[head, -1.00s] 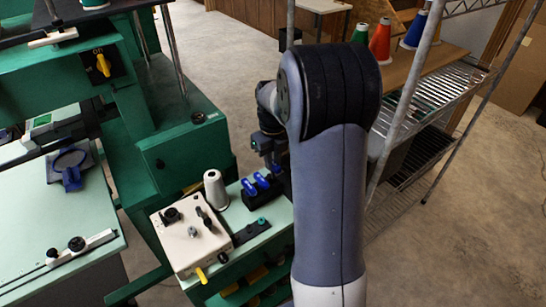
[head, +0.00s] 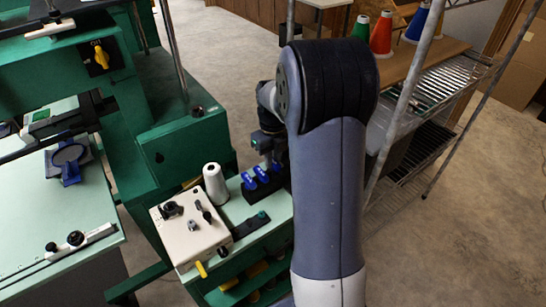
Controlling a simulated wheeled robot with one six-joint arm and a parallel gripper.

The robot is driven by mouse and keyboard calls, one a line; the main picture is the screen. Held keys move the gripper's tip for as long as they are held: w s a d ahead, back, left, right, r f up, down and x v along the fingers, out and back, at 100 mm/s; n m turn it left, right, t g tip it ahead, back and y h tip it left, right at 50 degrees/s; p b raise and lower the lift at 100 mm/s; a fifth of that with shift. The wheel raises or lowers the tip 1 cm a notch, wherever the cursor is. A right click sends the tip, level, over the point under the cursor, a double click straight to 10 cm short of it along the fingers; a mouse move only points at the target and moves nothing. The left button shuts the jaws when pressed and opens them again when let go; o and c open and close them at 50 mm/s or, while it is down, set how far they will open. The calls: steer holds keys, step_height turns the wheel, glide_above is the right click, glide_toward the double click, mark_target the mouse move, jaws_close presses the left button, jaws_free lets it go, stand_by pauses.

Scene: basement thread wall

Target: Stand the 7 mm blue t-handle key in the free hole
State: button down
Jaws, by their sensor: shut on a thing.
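A black block (head: 262,191) stands on the pale green top of a small cart, with blue t-handle keys upright in a row in it. Two blue handles show clearly, the left one (head: 248,181) and the middle one (head: 261,173). A third bit of blue (head: 274,167) shows at the right, just below my gripper (head: 270,160). My gripper is small and dark here, low over the right end of the block, and is shut on a blue t-handle key. The key's shaft, its tip and the free hole cannot be made out. My arm hides what lies to the right.
A white thread cone (head: 215,184) stands left of the block. A cream control box (head: 190,232) with knobs and a dark strip (head: 250,226) are in front. A green machine (head: 185,140) rises behind left. A wire shelf (head: 430,100) with coloured cones stands right.

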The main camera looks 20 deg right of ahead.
steer(key=shift+f, duration=0.15)
steer(key=shift+f+b, duration=0.6)
steer(key=shift+f, duration=0.15)
steer(key=shift+r, duration=0.1)
steer(key=c, duration=1.3)
jaws_free()
steer(key=shift+o, duration=0.2)
steer(key=shift+r, duration=0.1)
step_height(320, 180, up, 11)
steer(key=shift+f, duration=0.2)
